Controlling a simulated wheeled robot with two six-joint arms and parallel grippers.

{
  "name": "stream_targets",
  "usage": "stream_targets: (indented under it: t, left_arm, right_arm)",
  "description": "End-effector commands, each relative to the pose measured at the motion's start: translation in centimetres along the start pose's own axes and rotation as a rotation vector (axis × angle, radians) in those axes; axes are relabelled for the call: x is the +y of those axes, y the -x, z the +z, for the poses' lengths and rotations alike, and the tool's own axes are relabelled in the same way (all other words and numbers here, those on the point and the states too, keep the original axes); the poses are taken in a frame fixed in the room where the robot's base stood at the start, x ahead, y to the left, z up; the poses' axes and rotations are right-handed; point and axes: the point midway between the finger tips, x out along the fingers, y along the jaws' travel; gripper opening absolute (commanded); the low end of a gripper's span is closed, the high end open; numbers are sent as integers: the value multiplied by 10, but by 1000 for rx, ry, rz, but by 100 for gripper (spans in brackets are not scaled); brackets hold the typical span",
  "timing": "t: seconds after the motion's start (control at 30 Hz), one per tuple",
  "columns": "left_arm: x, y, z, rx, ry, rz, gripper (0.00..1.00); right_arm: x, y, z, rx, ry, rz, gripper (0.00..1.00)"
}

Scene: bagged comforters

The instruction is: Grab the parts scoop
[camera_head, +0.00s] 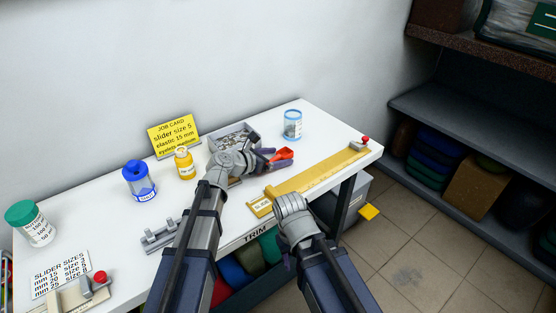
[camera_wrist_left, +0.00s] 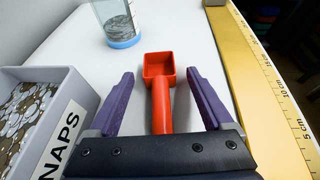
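The red parts scoop (camera_head: 283,154) lies on the white table, to the right of a grey bin of snaps. In the left wrist view the scoop (camera_wrist_left: 160,90) points away from me, its square cup at the far end and its handle toward me. My left gripper (camera_head: 274,158) is open, and in the left wrist view its purple fingers (camera_wrist_left: 160,88) stand apart on both sides of the handle. The near end of the handle is hidden by the gripper body. My right arm (camera_head: 294,214) is in front of the table's edge; its fingertips are hidden.
The snaps bin (camera_wrist_left: 58,125) is close on the left of the left gripper. A yellow ruler (camera_head: 320,176) runs along the table's front edge on the right. A clear blue-rimmed jar (camera_head: 292,125) stands beyond the scoop. Other jars stand to the left.

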Motion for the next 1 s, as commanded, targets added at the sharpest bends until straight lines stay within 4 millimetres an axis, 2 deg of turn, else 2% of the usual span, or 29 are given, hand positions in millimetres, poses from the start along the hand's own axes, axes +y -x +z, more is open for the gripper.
stream_targets:
  t: [0.07,0.73,1.0]
  left_arm:
    - [0,0,0,0,0,0,75]
    - [0,0,0,0,0,0,0]
    - [0,1,0,0,0,0,0]
  right_arm:
    - [0,0,0,0,0,0,50]
    - [0,0,0,0,0,0,50]
    - [0,0,0,0,0,0,50]
